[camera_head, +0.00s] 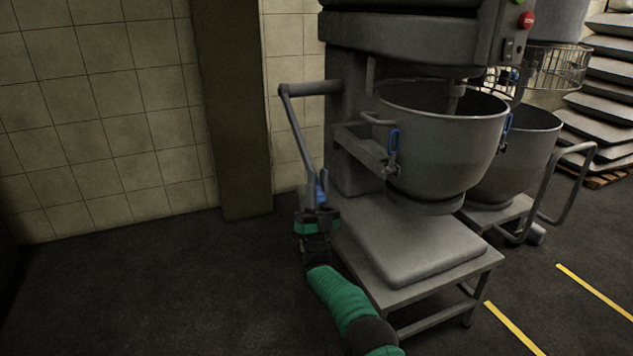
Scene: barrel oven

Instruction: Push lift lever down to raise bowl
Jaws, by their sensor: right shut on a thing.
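The lift lever (303,139) is a grey bar on the left side of the mixer. It hangs downward from its pivot arm, slanting a little right, and ends in a blue handle (321,192). My right gripper (319,209) is shut on the lever at its blue handle end. The fingertips are small and partly hidden. A beater shaft (455,97) reaches into the bowl. My left gripper is not in view.
A second mixer with a bowl (518,150) and a bent metal guard rail (567,195) stands at the right. A dark pillar (232,110) and tiled wall (110,110) are at the left. The floor at the lower left is clear.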

